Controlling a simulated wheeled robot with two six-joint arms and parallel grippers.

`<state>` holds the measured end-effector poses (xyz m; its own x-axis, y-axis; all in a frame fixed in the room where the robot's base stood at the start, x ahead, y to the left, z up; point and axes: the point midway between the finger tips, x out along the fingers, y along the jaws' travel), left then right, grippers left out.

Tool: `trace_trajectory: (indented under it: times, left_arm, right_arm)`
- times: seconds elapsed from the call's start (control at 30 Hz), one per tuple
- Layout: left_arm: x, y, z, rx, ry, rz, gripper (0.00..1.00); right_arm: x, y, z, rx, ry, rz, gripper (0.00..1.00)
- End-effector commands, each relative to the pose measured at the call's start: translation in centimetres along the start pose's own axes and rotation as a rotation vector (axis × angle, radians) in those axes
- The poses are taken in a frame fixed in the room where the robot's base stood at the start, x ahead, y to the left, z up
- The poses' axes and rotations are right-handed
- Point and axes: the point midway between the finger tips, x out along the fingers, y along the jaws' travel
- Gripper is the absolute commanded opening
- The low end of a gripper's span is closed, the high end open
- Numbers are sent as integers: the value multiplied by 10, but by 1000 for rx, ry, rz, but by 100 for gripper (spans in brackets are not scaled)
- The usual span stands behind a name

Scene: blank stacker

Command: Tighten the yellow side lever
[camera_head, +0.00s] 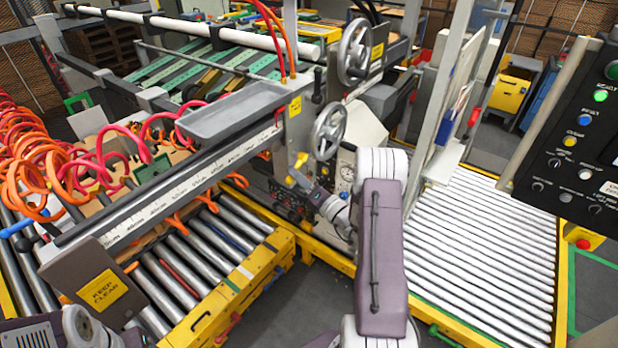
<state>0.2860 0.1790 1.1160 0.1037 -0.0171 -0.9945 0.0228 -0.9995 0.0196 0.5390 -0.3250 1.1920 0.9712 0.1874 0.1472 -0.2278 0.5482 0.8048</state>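The yellow side lever (299,161) is a small yellow piece on the side of the machine's grey upright, below the handwheels. My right arm reaches up from the bottom middle, and my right gripper (306,186) is at the lever's lower end, touching it or very close. The gripper is small and dark here, and I cannot tell whether its fingers are closed around the lever. Parts of my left arm show at the bottom left corner, but its gripper is not in view.
Two grey handwheels (328,131) are just above my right gripper. A grey tray (230,101) and a ruled rail lie to the left, over a roller bed (200,258). Another roller conveyor (490,250) is on the right, beside a black control panel (580,140). Orange and red coiled hoses hang at left.

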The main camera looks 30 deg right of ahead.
Motion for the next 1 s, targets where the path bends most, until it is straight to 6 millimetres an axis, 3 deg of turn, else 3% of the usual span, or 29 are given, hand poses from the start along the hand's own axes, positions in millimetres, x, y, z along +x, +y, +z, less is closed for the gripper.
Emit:
trace_trajectory:
  times: [1.0]
  left_arm:
    - [75,-2,8,0,0,0,58]
  right_arm:
    - [0,-28,4,-433,-1,109,25]
